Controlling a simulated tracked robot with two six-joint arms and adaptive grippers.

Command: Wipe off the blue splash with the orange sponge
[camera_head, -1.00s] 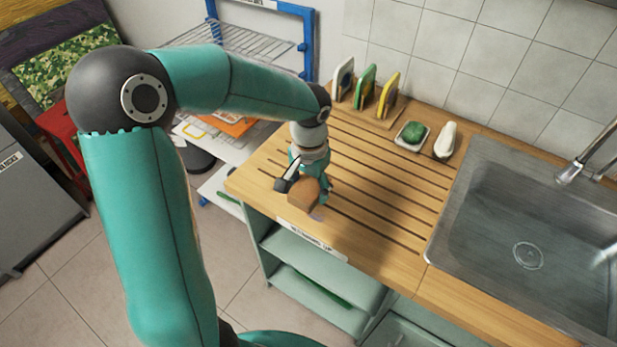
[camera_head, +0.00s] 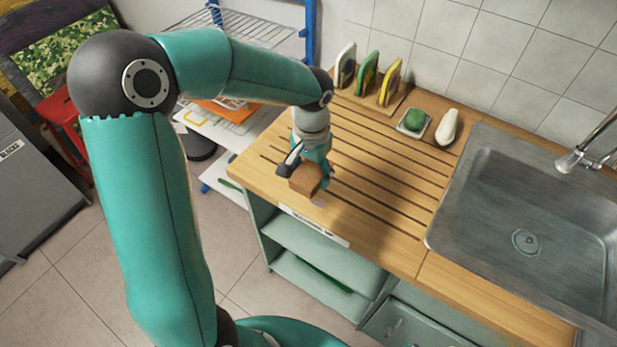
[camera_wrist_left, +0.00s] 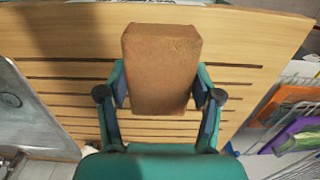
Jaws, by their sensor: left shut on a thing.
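The orange sponge (camera_head: 305,181), a brownish-orange block, is held by my left gripper (camera_head: 312,168) at the front left of the wooden counter. In the left wrist view the sponge (camera_wrist_left: 161,62) sits between the two fingers of the left gripper (camera_wrist_left: 160,100), which is shut on it. The sponge is low over the grooved wood; I cannot tell whether it touches. Any more of the splash is hidden by the sponge and gripper. My right gripper is not in view.
The metal sink (camera_head: 525,243) is at the right. A rack with several boards (camera_head: 367,80), a small dish with a green scrubber (camera_head: 414,121) and a white bottle-like thing (camera_head: 447,127) stand along the back. The counter between gripper and sink is clear.

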